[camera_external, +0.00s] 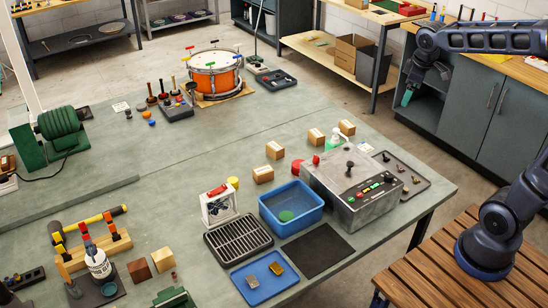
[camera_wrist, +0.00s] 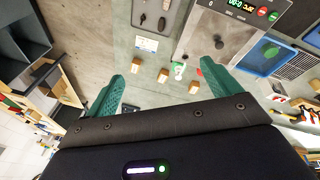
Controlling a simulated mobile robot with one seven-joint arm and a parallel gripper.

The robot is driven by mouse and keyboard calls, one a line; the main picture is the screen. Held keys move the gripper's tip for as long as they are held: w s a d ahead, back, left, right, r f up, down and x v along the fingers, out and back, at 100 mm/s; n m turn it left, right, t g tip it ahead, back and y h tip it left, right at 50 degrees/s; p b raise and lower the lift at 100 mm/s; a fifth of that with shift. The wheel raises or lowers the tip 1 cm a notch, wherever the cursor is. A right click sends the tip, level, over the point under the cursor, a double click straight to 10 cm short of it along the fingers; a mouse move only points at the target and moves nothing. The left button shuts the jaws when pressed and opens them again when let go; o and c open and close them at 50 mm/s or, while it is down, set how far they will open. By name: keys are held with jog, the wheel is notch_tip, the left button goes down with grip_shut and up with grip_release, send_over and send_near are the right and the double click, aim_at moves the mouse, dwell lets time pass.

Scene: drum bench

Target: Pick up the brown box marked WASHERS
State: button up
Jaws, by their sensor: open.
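Several small brown boxes with white labels stand on the grey bench. In the external view they are a far right box (camera_external: 347,128), one left of it (camera_external: 315,137), one further left (camera_external: 275,150) and a nearest one (camera_external: 263,174). The labels are too small to read, so I cannot tell which says WASHERS. In the wrist view, small brown boxes (camera_wrist: 137,65) (camera_wrist: 163,75) (camera_wrist: 194,88) show well beyond my fingers. My gripper (camera_wrist: 162,71) has its green fingers apart with nothing between them. In the external view my gripper (camera_external: 407,97) hangs at the upper right, away from the boxes.
A metal control box (camera_external: 338,205) and a blue bin (camera_external: 272,214) stand close to the brown boxes. A dark tray (camera_external: 415,182) lies at the bench's right edge. An orange drum (camera_external: 213,79) stands behind.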

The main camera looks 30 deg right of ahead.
jog(key=w+a+f+n, duration=0.2)
jog(key=w+f+n, duration=0.1)
jog(key=w, duration=0.9)
jog(key=n+g, duration=0.3)
jog(key=n, duration=0.5)
send_over(317, 133)
jog(key=a, duration=0.2)
notch_tip(317, 133, down, 23)
jog(key=shift+s+d+f+h, duration=0.1)
jog(key=shift+s+f+h, duration=0.1)
jog(key=shift+f+h, duration=0.4)
jog(key=f, duration=0.5)
jog(key=shift+d+f, duration=0.3)
jog(key=shift+d, duration=0.1)
jog(key=shift+w+d+f, duration=0.1)
jog(key=shift+d+f, duration=0.1)
jog(key=shift+f, duration=0.65)
jog(key=shift+w+d+f, duration=0.1)
jog(key=shift+d+f, duration=0.05)
jog(key=shift+f, duration=0.7)
jog(key=shift+w+d+f, duration=0.1)
jog(key=shift+d+f, duration=0.1)
jog(key=shift+f, duration=0.65)
jog(key=shift+c, duration=0.4)
jog(key=c, duration=1)
